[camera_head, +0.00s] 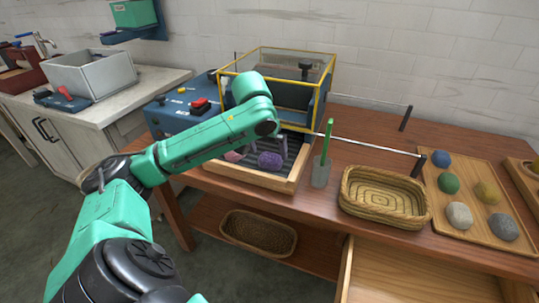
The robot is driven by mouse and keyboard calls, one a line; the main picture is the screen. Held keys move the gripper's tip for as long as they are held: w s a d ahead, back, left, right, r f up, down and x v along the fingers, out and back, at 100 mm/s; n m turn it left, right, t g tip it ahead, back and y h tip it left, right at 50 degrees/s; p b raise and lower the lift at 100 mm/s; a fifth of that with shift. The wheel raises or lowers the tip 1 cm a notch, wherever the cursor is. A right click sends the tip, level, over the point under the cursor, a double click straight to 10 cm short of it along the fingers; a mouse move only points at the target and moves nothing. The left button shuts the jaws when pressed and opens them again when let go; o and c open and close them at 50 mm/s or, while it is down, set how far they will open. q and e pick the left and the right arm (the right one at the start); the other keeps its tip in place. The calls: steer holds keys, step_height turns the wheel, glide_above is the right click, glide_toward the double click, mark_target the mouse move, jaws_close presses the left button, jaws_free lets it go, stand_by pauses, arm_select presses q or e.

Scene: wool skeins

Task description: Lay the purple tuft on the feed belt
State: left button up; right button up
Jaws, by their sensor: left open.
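The purple tuft (270,160) lies on the dark ribbed feed belt (287,170), inside a wooden frame at the front of the carding machine. My left gripper (263,149) is open just above and around the back of the tuft, pointing down, and partly hidden by my own green wrist. I cannot tell whether its fingers touch the tuft. A pink tuft (234,155) lies to the left of the purple one, partly covered by my arm. My right gripper is out of view.
The machine has a yellow-edged clear guard (292,52) and a red switch (200,104). A green-handled scraper (324,160) stands right of the belt, then an empty woven basket (385,195) and a wooden board (447,225) with several coloured wool balls. Another basket (259,232) sits below.

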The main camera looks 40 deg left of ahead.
arm_select(q)
steer(key=p+v, duration=0.1)
steer(key=v, duration=0.7)
